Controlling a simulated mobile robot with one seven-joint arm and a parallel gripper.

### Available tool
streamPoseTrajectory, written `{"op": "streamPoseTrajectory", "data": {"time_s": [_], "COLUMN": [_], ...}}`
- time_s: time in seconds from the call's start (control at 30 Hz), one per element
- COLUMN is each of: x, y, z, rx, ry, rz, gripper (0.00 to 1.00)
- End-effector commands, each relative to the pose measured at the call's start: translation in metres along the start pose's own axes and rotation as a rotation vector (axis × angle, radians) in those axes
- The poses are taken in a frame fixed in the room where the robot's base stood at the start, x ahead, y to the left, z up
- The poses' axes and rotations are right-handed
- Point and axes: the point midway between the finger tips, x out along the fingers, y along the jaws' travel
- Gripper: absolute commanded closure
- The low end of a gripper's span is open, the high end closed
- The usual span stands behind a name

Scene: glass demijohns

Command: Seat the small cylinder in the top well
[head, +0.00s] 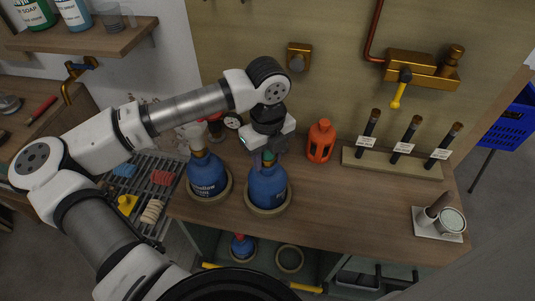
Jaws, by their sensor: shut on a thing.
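My gripper (263,158) is shut over the neck of the right blue demijohn (267,187), which stands upright in a round ring on the bench. A small greenish piece (268,156) shows between the dark fingers, just at the neck. It may be the small cylinder, but the fingers hide most of it. I cannot tell whether it is inside the neck or just above it. The left blue demijohn (207,178) stands in its own ring, with a brown top piece (197,154) on its neck.
An orange lantern-shaped object (320,141) stands right of my gripper. A wooden stand (392,164) holds three dark labelled tubes. A white holder (438,223) sits at the right edge. A dial gauge (232,120) is behind my gripper. The bench front right of the demijohns is clear.

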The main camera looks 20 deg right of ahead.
Motion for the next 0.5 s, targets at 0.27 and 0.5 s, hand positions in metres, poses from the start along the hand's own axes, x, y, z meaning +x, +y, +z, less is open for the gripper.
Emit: {"op": "streamPoseTrajectory", "data": {"time_s": [0.27, 0.5], "x": [0.0047, 0.0086], "y": [-0.0001, 0.0], "z": [0.0001, 0.0002], "rx": [0.0, 0.0], "ry": [-0.002, -0.002], "rz": [-0.001, -0.001], "gripper": [1.0, 1.0]}}
